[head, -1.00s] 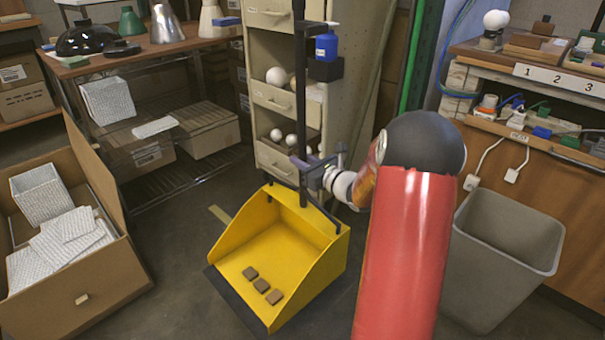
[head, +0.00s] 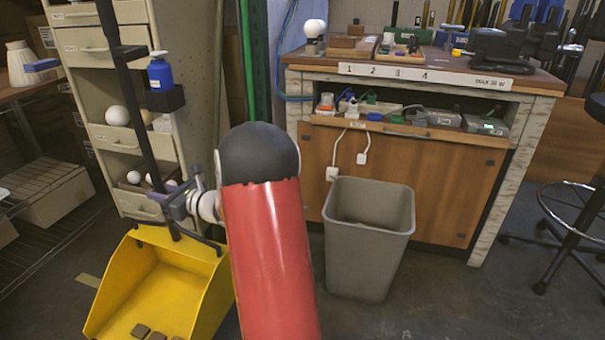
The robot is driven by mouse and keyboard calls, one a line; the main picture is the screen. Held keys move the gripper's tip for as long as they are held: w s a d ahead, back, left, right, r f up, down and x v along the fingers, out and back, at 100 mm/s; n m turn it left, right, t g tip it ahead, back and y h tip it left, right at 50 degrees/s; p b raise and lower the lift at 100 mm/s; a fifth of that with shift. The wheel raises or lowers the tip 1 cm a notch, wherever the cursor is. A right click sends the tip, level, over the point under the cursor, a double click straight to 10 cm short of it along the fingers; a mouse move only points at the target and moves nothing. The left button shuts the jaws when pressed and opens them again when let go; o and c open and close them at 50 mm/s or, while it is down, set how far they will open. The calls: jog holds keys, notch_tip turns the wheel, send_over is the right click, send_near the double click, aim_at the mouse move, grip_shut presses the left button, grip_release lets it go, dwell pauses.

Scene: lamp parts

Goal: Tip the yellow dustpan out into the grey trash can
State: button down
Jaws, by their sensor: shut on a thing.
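The yellow dustpan (head: 190,262) is at the lower left of the head view, with its open front towards me. Brown blocks (head: 141,330) lie on its floor near the bottom edge of the picture. A long black handle (head: 124,80) rises from its back. My gripper (head: 172,203) is shut on the handle just above the pan, and my red arm hides part of the pan's right side. The grey trash can (head: 368,240) stands upright on the floor to the right of my arm, apart from the dustpan.
A workbench (head: 420,185) with a numbered top stands behind the trash can. A drawer cabinet (head: 100,65) is behind the dustpan. A black stool (head: 575,230) stands at the far right. Floor is clear in front of and right of the can.

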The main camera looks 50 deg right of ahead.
jog(key=shift+r, duration=0.1)
jog(key=s+a+f+n+y+p, duration=0.1)
jog(key=s+a+f+p, duration=0.2)
jog(key=a+f, duration=0.4)
jog(key=s+a+f+n+g+y+p, duration=0.1)
jog(key=s+a+f+p, duration=0.3)
jog(key=a, duration=0.7)
jog(key=shift+s+a+f+y, duration=0.15)
jog(key=shift+s+f+y, duration=0.65)
jog(key=shift+s+f, duration=0.65)
jog(key=shift+w+f, duration=0.15)
jog(key=shift+w, duration=0.05)
